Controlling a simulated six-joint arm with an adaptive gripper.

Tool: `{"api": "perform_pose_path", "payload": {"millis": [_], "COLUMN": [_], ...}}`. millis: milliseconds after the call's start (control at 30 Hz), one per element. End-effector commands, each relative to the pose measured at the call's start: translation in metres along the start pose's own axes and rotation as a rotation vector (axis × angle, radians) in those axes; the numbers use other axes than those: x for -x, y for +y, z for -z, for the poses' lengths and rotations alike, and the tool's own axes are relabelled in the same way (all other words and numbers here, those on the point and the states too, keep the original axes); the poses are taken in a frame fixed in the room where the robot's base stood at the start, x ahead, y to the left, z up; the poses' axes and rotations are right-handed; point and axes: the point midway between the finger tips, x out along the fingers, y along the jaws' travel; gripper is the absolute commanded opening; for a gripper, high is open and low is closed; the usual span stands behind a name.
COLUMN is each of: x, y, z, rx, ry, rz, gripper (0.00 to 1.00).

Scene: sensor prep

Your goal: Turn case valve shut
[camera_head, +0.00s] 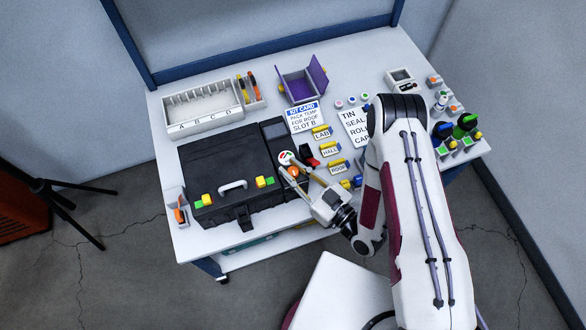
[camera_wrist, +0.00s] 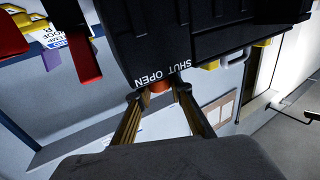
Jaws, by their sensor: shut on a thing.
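The black case (camera_head: 225,170) stands on the table with a handle on its lid. The case also fills the upper part of the wrist view (camera_wrist: 190,35). The orange valve knob (camera_head: 293,171) is at the case's right side, near a round dial with red and green marks (camera_head: 286,157). In the wrist view the valve knob (camera_wrist: 160,87) shows below the words SHUT and OPEN on the case. My gripper (camera_head: 294,168) reaches in from the lower right, its fingers on either side of the knob. In the wrist view my gripper (camera_wrist: 157,93) is shut on it. The knob's pointing direction cannot be made out.
A white tray marked A to D (camera_head: 203,118) and a purple open box (camera_head: 302,82) stand at the back. Yellow labelled tags (camera_head: 330,150) and a red part (camera_head: 313,162) lie close right of the gripper. Green and orange pieces (camera_head: 455,145) crowd the right edge.

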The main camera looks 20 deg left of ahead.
Motion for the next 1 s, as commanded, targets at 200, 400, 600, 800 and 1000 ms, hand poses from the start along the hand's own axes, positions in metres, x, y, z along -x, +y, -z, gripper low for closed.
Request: {"api": "perform_pose_path", "payload": {"millis": [200, 400, 600, 800, 1000], "x": [-0.0001, 0.0004, 0.0007, 0.0008, 0.0029], "y": [-0.0008, -0.0006, -0.0004, -0.0002, 0.0002], "z": [0.0008, 0.0007, 0.0003, 0.0001, -0.0003], "rx": [0.004, 0.003, 0.003, 0.003, 0.002], "ry": [0.002, 0.001, 0.0, 0.0, -0.001], "rz": [-0.024, -0.025, -0.025, -0.026, -0.027], "gripper": [0.0, 0.0, 0.38, 0.38, 0.38]}}
